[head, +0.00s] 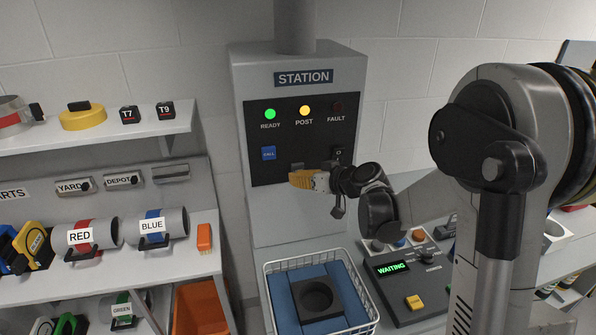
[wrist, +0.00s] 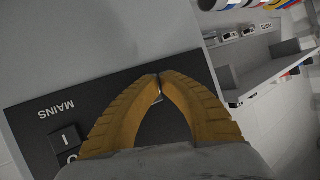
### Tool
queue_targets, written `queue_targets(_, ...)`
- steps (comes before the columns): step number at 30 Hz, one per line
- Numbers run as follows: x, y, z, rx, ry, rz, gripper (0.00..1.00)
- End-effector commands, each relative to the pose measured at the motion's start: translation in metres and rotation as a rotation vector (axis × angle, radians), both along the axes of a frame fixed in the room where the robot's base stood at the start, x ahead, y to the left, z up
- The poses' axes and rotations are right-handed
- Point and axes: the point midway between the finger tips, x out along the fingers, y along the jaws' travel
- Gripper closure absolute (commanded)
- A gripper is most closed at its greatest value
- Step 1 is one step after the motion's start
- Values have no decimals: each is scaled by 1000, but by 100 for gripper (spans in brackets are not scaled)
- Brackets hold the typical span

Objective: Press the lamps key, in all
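The STATION box (head: 352,85) has a dark panel (head: 258,175) with a blue key (head: 268,153) on the left and a greyish key (head: 297,166) just above my gripper's fingers. I cannot read a lamps label on either key. My gripper (head: 292,178) has yellow fingers in front of the lower panel. In the wrist view, the fingertips (wrist: 158,77) meet, with dark panel behind them. A small pale patch shows between the fingers; I cannot tell what it is. Contact with the panel cannot be told. The MAINS switch (wrist: 66,139) is at the lower left there.
The READY lamp (head: 270,114) is green, the POST lamp (head: 305,111) yellow, the FAULT lamp (head: 338,107) dark. A wire basket (head: 321,249) with a blue block stands below. A console (head: 393,268) reads WAITING. Shelves (head: 150,138) with labelled parts stand on the left.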

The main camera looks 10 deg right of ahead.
Motion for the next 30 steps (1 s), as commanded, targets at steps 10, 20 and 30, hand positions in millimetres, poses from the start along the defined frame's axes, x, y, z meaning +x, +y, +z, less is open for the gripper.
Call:
queue_targets(10,3,0,0,0,0,0,100)
queue_targets(20,7,0,0,0,0,0,100)
queue_targets(30,9,0,0,0,0,0,100)
